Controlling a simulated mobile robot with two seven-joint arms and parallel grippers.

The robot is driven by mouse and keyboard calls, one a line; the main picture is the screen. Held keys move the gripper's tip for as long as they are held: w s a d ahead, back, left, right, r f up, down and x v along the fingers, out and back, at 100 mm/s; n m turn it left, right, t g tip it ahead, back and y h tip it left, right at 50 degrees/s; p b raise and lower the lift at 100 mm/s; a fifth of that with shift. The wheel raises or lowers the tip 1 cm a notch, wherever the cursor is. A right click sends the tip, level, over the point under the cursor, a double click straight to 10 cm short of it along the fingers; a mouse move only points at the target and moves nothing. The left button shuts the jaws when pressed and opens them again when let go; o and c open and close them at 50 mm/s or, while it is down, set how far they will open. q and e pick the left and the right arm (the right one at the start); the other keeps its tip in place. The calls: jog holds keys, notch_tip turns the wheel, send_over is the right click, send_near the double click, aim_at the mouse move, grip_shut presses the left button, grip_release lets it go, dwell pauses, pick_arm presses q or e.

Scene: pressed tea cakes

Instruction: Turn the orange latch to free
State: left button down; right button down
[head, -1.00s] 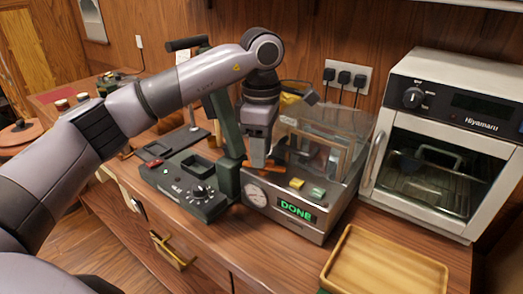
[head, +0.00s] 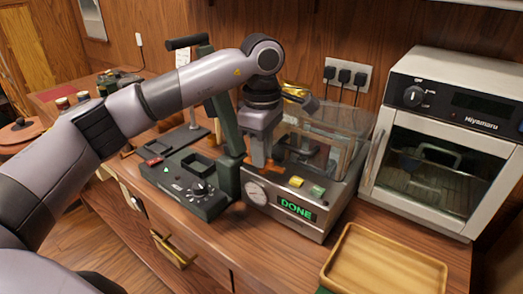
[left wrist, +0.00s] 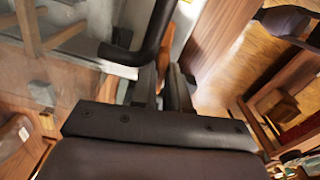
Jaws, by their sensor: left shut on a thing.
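The orange latch (head: 272,172) is on the front top edge of a steel machine (head: 300,228) with a clear cover (head: 345,125) and a green "DONE" display. My left gripper (head: 261,162) comes down from above and is shut on the latch, its fingers hiding part of it. My right gripper is not in view.
A dark green press (head: 190,180) with an upright lever stands close left of the machine. A white oven (head: 440,140) stands to the right. A wooden tray (head: 385,265) is at the front right. Bare countertop lies in front of the machine.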

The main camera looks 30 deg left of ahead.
pick_arm(q)
jog(key=shift+m, duration=1.1)
jog(key=c, duration=1.2)
grip_release()
jog(key=shift+o, duration=0.2)
notch_tip(320, 180, up, 7)
jog(key=shift+r, duration=0.1)
